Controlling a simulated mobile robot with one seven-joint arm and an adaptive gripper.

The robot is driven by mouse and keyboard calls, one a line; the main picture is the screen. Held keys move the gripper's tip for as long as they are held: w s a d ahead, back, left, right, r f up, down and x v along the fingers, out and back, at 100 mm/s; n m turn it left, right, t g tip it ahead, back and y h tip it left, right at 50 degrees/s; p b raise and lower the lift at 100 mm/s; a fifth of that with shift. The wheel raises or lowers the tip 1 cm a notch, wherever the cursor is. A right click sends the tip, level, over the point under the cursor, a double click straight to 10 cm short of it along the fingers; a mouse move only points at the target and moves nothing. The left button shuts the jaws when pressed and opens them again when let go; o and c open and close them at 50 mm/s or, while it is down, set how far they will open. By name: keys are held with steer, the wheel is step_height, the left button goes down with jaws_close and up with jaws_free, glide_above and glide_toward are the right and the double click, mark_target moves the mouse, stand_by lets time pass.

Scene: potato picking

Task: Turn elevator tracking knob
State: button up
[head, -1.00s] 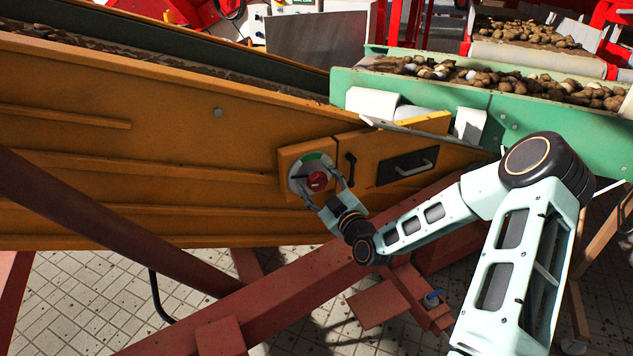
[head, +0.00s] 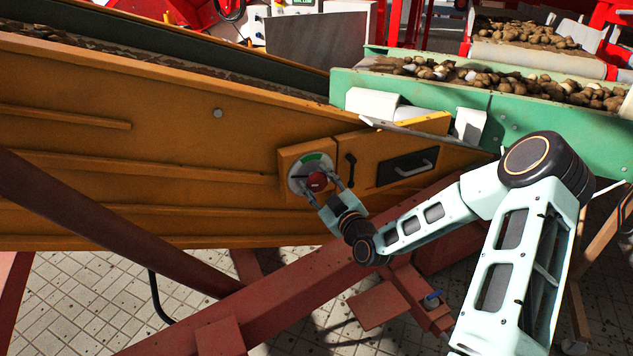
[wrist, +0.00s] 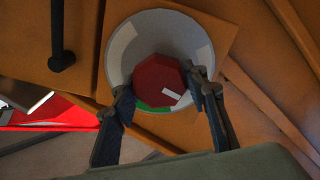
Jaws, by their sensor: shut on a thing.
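The red elevator tracking knob (head: 317,180) sits on a round grey dial (head: 296,172) with a green band, on the orange conveyor side. In the wrist view the knob (wrist: 158,80) is faceted and has a white mark pointing to the lower right. The dial (wrist: 122,45) shows white patches and a green patch (wrist: 152,107) below the knob. My gripper (head: 322,189) is shut on the knob, with one finger on either side; its fingers (wrist: 163,88) also show in the wrist view. Part of the dial's lower edge is hidden by the fingers.
A black upright handle (head: 351,170) and a dark recessed panel with a grey handle (head: 407,168) lie to the right of the dial. A dark red beam (head: 290,285) runs below my arm. A green conveyor (head: 540,125) with potatoes stands at upper right.

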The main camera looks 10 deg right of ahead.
steer(key=m, duration=0.3)
steer(key=shift+m+b, duration=0.3)
steer(key=shift+b, duration=0.05)
steer(key=m, duration=0.3)
steer(key=shift+d+m, duration=0.15)
steer(key=shift+m, duration=0.25)
steer(key=m, duration=0.3)
steer(key=shift+m, duration=0.3)
steer(key=shift+d+f+m, duration=0.1)
steer(key=shift+m, duration=1.8)
steer(key=o, duration=1.1)
steer(key=shift+o, duration=0.2)
